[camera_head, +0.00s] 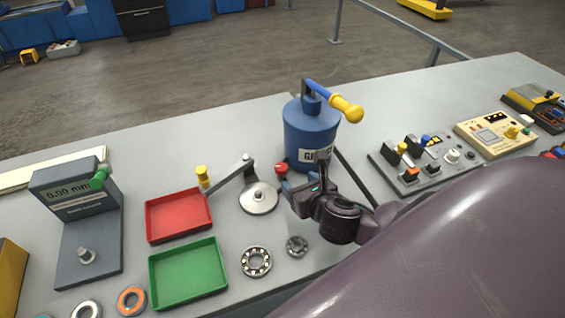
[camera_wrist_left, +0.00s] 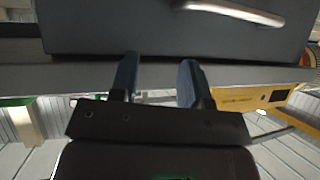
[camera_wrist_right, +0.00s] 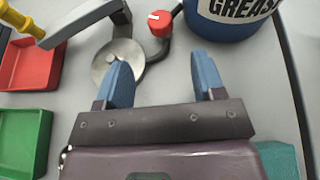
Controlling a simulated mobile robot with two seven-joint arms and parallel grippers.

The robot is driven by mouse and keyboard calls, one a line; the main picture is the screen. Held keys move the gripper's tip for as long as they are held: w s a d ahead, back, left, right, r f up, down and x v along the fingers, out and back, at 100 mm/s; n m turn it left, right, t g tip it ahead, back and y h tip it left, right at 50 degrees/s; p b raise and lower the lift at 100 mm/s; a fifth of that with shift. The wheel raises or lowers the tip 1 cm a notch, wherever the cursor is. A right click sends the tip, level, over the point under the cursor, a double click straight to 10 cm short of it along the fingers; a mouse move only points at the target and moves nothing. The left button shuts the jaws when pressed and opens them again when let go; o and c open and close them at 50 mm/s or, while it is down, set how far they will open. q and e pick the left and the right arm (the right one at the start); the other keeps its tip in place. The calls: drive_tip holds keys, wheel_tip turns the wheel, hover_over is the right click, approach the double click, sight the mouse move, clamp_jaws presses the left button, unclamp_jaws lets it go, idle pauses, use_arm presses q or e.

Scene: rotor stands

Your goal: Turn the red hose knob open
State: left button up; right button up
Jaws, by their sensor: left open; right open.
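The red hose knob (camera_head: 281,169) sits low beside the blue grease canister (camera_head: 311,132), on its left side. It also shows in the right wrist view (camera_wrist_right: 160,23), with a white mark on its top and a dark hose fitting beside it. My right gripper (camera_head: 300,178) is open and empty just to the right of the knob in the head view. In the right wrist view its two blue fingers (camera_wrist_right: 165,75) are apart, with the knob beyond them and not between them. My left gripper (camera_wrist_left: 160,75) is open and empty, facing a dark drawer-like panel, and is out of the head view.
A metal disc with a crank arm (camera_head: 258,198) stands left of the knob. A red tray (camera_head: 178,236), a green tray (camera_head: 188,298) and a bearing (camera_head: 256,262) lie nearby. A switch panel (camera_head: 430,160) stands to the right.

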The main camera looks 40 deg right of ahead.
sight(284, 168)
drive_tip(key=x, duration=0.9)
drive_tip(key=shift+w+d, duration=0.1)
drive_tip(key=shift+w, duration=0.1)
use_arm(q)
drive_tip(key=shift+s+a+f, duration=0.1)
drive_tip(key=shift+f, duration=0.1)
use_arm(e)
drive_tip(key=shift+w+f, duration=0.2)
drive_tip(key=shift+w, duration=0.3)
drive_tip(key=shift+c, duration=0.4)
drive_tip(key=c, duration=0.8)
drive_tip(key=shift+d+r+n+y+p, duration=0.15)
drive_tip(key=shift+n+y+p, duration=0.25)
drive_tip(key=shift+n+p, duration=0.1)
drive_tip(key=shift+c, duration=0.2)
drive_tip(key=shift+n+y+p, duration=0.3)
drive_tip(key=shift+y, duration=0.2)
drive_tip(key=shift+d+n+y+p, duration=0.1)
drive_tip(key=shift+n+y+p, duration=0.3)
drive_tip(key=shift+n+y, duration=0.35)
use_arm(q)
drive_tip(key=shift+v, duration=0.85)
use_arm(e)
drive_tip(key=shift+n+y, duration=0.65)
drive_tip(key=shift+y, duration=0.2)
use_arm(q)
drive_tip(key=shift+a+r, duration=0.1)
drive_tip(key=shift+r, duration=0.1)
